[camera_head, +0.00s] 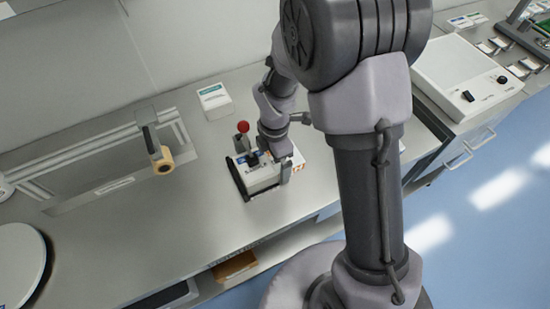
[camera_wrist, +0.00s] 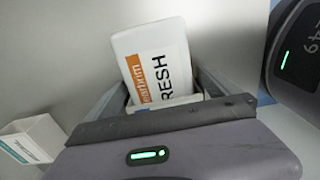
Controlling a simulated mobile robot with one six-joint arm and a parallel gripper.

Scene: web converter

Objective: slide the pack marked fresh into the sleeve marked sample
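The white pack (camera_wrist: 150,60) with an orange band and the word FRESH shows between my gripper's fingers (camera_wrist: 162,82) in the wrist view. The fingers lie close along both its sides; I cannot tell whether they press on it. In the head view my gripper (camera_head: 284,168) points down at the bench over a white, dark-ended box (camera_head: 262,187), whose front lettering looks like SAMPLE. An orange mark shows at its right end. The wrist and fingers cover part of this box, so the pack's position relative to the sleeve is unclear.
A red-knobbed lever (camera_head: 243,128) stands right behind the box. A small white carton (camera_head: 214,100) lies behind it, and an upright post with a tan end (camera_head: 161,158) is to the left. A white round plate (camera_head: 20,262) is at far left. The bench front is clear.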

